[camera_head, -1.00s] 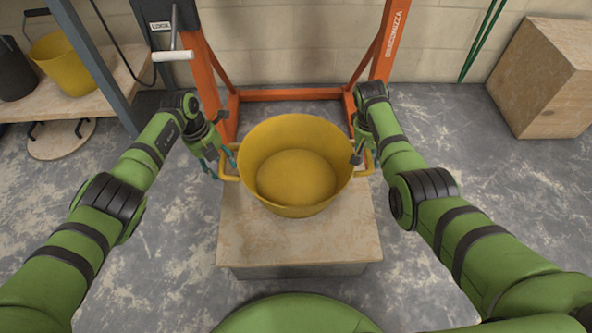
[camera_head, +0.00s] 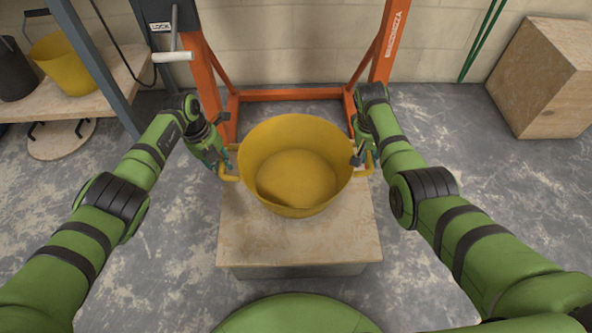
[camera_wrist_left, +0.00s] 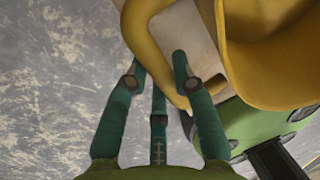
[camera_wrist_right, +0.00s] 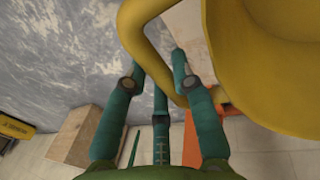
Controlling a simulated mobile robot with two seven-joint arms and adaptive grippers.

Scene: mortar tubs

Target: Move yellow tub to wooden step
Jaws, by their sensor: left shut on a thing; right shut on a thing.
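The yellow tub (camera_head: 296,190) is upright and looks empty, over the wooden step (camera_head: 300,240) in the middle of the head view. Whether its base touches the step cannot be told. My left gripper (camera_head: 229,168) is shut on the tub's left handle; the left wrist view shows its fingers (camera_wrist_left: 158,72) around the yellow handle (camera_wrist_left: 140,30). My right gripper (camera_head: 361,158) is shut on the right handle; the right wrist view shows its fingers (camera_wrist_right: 157,72) around that handle (camera_wrist_right: 135,28).
An orange frame (camera_head: 290,95) stands right behind the step. A shelf (camera_head: 110,98) at the left holds another yellow tub (camera_head: 66,65) and a dark bucket (camera_head: 14,75). A wooden box (camera_head: 545,80) stands at the back right.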

